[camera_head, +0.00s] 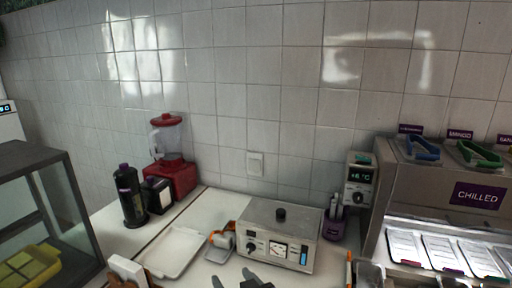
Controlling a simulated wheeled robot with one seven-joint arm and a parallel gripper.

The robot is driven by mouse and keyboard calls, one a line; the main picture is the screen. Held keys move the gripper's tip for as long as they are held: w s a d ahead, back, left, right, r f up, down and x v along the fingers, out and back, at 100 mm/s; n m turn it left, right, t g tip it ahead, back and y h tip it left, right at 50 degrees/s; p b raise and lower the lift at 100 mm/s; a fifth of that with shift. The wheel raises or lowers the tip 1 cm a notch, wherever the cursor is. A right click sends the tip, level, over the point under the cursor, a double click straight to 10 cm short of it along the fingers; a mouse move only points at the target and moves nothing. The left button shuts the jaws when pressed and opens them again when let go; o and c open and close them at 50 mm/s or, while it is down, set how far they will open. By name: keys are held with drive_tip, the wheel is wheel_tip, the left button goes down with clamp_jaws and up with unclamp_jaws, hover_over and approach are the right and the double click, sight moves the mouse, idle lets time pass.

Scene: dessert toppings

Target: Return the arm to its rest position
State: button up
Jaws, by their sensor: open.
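My gripper (257,279) shows only in part at the bottom edge of the head view. Its dark fingertips are apart, and nothing shows between them. It is in front of the metal box with dials (280,236) on the white counter. The rest of my arm is below the frame and hidden.
A white tray (174,252) lies left of the metal box. A red blender (170,160), a black bottle (130,196) and a glass case (45,200) stand further left. The chilled topping station (480,196) fills the right side. A tiled wall closes the back.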

drive_tip(key=s+d+m+h, duration=0.1)
drive_tip(key=s+d+h, duration=0.1)
drive_tip(key=s+d, duration=0.6)
drive_tip(key=s+d+f+m+t+h, duration=0.1)
drive_tip(key=s+d, duration=0.7)
drive_tip(key=s, duration=1.2)
drive_tip(key=s+d+f+m+t+h, duration=0.1)
drive_tip(key=s+d+m+h, duration=0.1)
drive_tip(key=s+d, duration=0.7)
drive_tip(key=s+h, duration=0.1)
drive_tip(key=s, duration=0.5)
drive_tip(key=shift+f, duration=0.15)
